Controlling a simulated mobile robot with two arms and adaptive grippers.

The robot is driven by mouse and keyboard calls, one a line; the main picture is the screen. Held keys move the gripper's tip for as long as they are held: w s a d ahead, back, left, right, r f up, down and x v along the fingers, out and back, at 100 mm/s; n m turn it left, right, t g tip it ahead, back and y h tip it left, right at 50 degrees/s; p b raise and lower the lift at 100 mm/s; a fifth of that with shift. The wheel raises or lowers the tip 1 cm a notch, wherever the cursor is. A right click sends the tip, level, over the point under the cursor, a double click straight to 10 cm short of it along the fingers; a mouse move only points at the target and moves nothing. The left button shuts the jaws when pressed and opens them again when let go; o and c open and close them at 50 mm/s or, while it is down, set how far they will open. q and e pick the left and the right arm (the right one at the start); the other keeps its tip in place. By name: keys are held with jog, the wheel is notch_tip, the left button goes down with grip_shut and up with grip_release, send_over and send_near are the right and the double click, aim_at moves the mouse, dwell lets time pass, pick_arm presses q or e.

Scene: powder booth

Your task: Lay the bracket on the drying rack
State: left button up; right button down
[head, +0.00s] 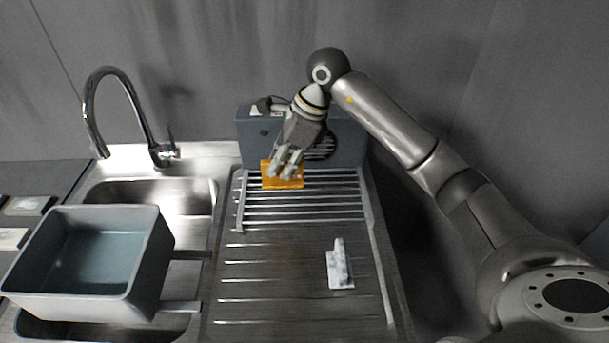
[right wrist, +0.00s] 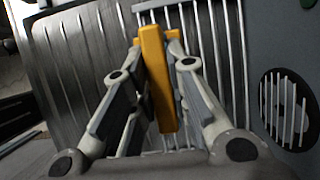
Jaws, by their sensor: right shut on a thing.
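The orange-yellow bracket (head: 283,183) is in my right gripper (head: 284,172), over the far left end of the drying rack (head: 305,209). In the right wrist view the bracket (right wrist: 157,80) stands between the two fingers of the gripper (right wrist: 160,85), with its long rib pointing towards the camera and the rack bars behind it. The fingers are shut on the rib. I cannot tell whether the bracket touches the bars. The rack's bars are otherwise bare. My left gripper is not in view.
A grey box with a round grille (head: 345,140) stands right behind the rack. A white bracket-like piece (head: 340,270) lies on the ribbed drainboard (head: 260,285) in front. A grey basin (head: 145,275) sits over the sink at left, below a tall faucet (head: 90,120).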

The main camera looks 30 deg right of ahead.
jog(key=d+f, duration=0.1)
jog(key=w+d+f+p, duration=0.1)
jog(key=d+f, duration=0.3)
jog(key=shift+w+d+f+p, duration=0.2)
jog(key=shift+w+f+p, duration=0.1)
jog(key=shift+p, duration=0.1)
jog(key=shift+d+f, duration=0.2)
jog(key=f, duration=0.1)
jog(key=f+p, duration=0.2)
jog(key=shift+d, duration=0.25)
jog(key=shift+f, duration=0.35)
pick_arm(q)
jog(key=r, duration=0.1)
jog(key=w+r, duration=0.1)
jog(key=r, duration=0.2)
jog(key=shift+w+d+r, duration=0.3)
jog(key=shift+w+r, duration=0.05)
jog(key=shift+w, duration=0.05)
pick_arm(e)
jog(key=shift+w, duration=0.1)
